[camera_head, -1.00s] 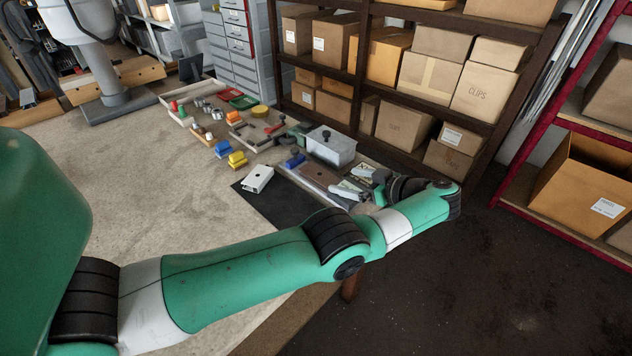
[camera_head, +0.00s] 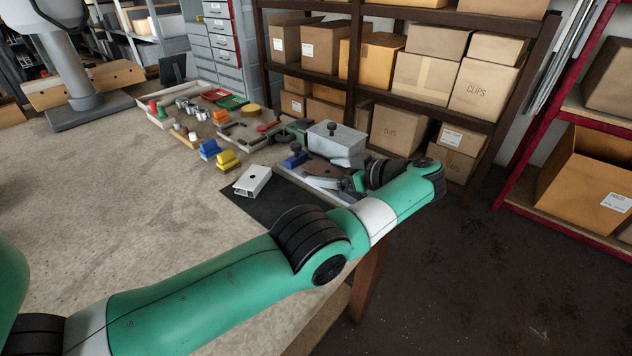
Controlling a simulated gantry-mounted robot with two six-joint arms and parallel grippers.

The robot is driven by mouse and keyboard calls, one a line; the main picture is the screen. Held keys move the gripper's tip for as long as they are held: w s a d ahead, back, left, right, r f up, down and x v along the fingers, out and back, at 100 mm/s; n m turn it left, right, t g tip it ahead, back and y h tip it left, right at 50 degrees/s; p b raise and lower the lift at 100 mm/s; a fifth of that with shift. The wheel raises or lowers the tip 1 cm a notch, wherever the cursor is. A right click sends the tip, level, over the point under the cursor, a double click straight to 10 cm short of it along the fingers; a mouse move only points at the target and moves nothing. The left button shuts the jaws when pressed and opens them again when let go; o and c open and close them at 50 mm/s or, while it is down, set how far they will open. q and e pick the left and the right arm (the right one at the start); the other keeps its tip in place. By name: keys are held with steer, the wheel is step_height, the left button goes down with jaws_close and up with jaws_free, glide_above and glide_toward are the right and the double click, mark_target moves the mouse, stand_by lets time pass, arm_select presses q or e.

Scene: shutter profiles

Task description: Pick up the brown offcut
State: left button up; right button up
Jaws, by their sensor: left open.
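The brown offcut (camera_head: 322,170) is a flat dark-brown piece on the far right part of the workbench, in front of a grey metal box. My left arm reaches across the bench, and its gripper (camera_head: 329,182) is at the near side of the offcut. The jaws are open. The gripper and wrist hide part of the offcut, and I cannot tell whether they touch it. My right gripper is not in view.
The grey box (camera_head: 337,139) with a black knob stands just behind the offcut. A white profile piece (camera_head: 252,181) lies on a black mat (camera_head: 262,204). Blue and yellow blocks (camera_head: 227,159) stand further left.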

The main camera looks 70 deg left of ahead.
mark_target(331, 173)
arm_select(q)
steer(key=shift+w+d, duration=0.1)
steer(key=shift+d, duration=0.05)
steer(key=shift+c, duration=1.1)
steer(key=c, duration=1.4)
steer(key=shift+o, duration=0.2)
steer(key=shift+r+p, duration=0.6)
step_height(331, 173, up, 3)
steer(key=shift+f+p, duration=0.15)
steer(key=shift+p, duration=1.05)
steer(key=r+p, duration=0.1)
steer(key=p, duration=0.2)
steer(key=s+d+r+p, duration=0.1)
steer(key=p, duration=0.3)
steer(key=r+p, duration=0.1)
steer(key=p, duration=0.2)
steer(key=shift+s+d+p, duration=0.15)
steer(key=shift+s+p, duration=0.1)
steer(key=shift+p, duration=0.1)
steer(key=s+d+r+p, duration=0.6)
steer(key=s+d+p, duration=0.2)
steer(key=p, duration=1.4)
steer(key=shift+s, duration=0.45)
